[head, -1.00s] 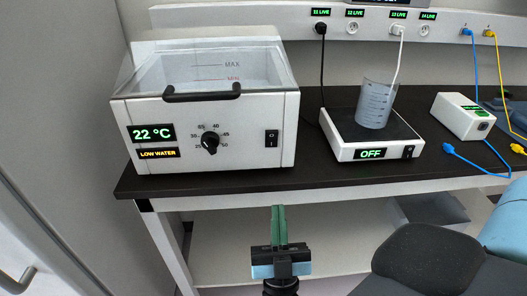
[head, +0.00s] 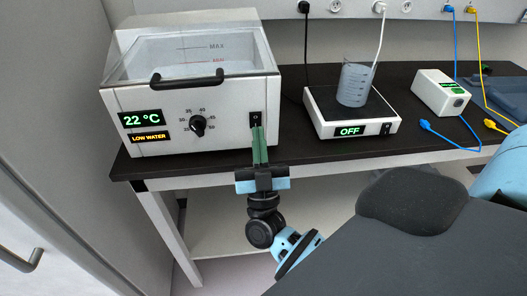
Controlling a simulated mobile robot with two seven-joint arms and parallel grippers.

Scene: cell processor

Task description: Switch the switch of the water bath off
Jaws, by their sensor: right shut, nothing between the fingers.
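The water bath (head: 166,117) is a white box with a clear lid at the left of the bench. Its front shows 22 °C, LOW WATER, a black dial (head: 198,126) and a black rocker switch (head: 256,117) at the right. My right gripper (head: 259,130) is shut and empty, its green fingers pointing up at the lower part of the switch. The fingertips overlap the switch's lower edge in the picture; I cannot tell whether they touch it. The switch's lower end is partly hidden. My left gripper is not in view.
A white plate device (head: 325,128) reading OFF carries a beaker (head: 354,85) to the right. A small white box (head: 440,93) with blue and yellow cables stands farther right. The dark bench top (head: 297,150) is clear between the water bath and the plate device.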

